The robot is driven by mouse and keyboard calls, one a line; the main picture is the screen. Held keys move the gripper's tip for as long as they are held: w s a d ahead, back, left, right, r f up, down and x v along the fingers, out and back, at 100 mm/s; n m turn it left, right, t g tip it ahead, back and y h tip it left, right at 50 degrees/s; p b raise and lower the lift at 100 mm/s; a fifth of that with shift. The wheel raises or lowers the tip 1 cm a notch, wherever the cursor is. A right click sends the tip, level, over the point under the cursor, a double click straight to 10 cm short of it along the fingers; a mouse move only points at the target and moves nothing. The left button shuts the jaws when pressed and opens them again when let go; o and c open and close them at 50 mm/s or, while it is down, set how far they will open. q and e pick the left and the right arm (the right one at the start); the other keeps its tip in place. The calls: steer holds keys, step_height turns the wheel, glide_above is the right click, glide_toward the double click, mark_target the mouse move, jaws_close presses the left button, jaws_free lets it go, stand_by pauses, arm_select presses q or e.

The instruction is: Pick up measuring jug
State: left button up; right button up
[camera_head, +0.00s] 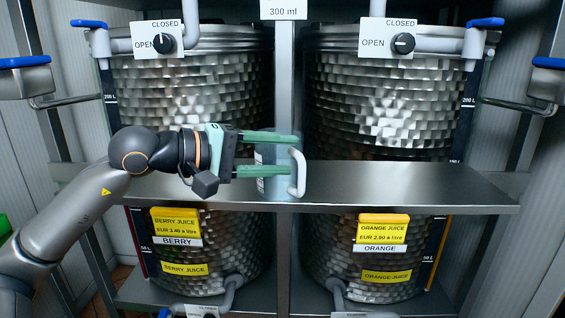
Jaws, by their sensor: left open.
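The measuring jug (279,158) stands upright on the metal shelf at the middle, in front of the post between two tanks. It looks clear bluish, with a white handle (298,172) on its right side and a marked scale on its left. My left gripper (280,155) reaches in from the left, with its green fingers open and level at the jug. The fingers overlap the jug's body in the picture and partly hide it. Whether they touch it, I cannot tell. My right gripper is not in view.
The shelf (400,185) is bare to the right of the jug. Behind it stand two steel tanks, berry juice (190,105) and orange juice (385,105), with OPEN/CLOSED dials above. A "300 ml" sign (283,11) tops the post. Blue-handled valves (485,23) flank the tanks.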

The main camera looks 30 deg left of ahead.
mark_target(292, 154)
arm_select(q)
steer(key=shift+w+d+p, duration=0.2)
steer(key=shift+w+p, duration=0.3)
steer(key=shift+w, duration=0.1)
steer(key=shift+w+d+p, duration=0.2)
steer(key=shift+w+p, duration=0.3)
steer(key=shift+w, duration=0.1)
steer(key=shift+w+d+f, duration=0.25)
steer(key=shift+w+f, duration=0.05)
steer(key=shift+w, duration=0.1)
steer(key=shift+c, duration=0.4)
jaws_close()
